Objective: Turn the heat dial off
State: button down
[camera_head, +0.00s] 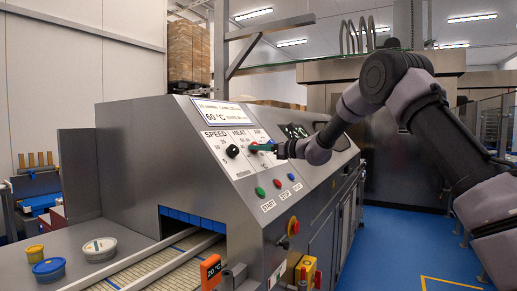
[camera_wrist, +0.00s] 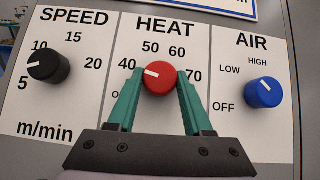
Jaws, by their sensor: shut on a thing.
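The red heat dial (camera_wrist: 161,79) sits under the HEAT label, in the middle of the control panel. Its white pointer line points left and slightly up, toward the 40 mark. A letter O shows at its lower left; the rest of that word is hidden behind a finger. My gripper (camera_wrist: 160,84) has its two green fingers closed on the left and right sides of the dial. In the head view my gripper (camera_head: 268,147) reaches the panel from the right, and the red dial (camera_head: 253,147) shows at its tips.
The black speed dial (camera_wrist: 48,66) is left of the heat dial and the blue air dial (camera_wrist: 264,92) is right. Tubs with yellow (camera_head: 34,250), blue (camera_head: 48,266) and white (camera_head: 100,246) lids stand at the lower left.

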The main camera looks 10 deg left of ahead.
jog(key=n+g, duration=0.2)
jog(key=n, duration=0.1)
jog(key=n+g, duration=0.4)
jog(key=n, duration=0.1)
jog(key=shift+w+r+n, duration=0.1)
jog(key=shift+w+n, duration=0.2)
jog(key=shift+c, duration=1.5)
grip_release()
jog(key=shift+d, duration=0.2)
jog(key=d, duration=1)
jog(key=shift+w+d+r, duration=0.2)
jog(key=shift+w+r, duration=0.1)
jog(key=shift+r, duration=0.15)
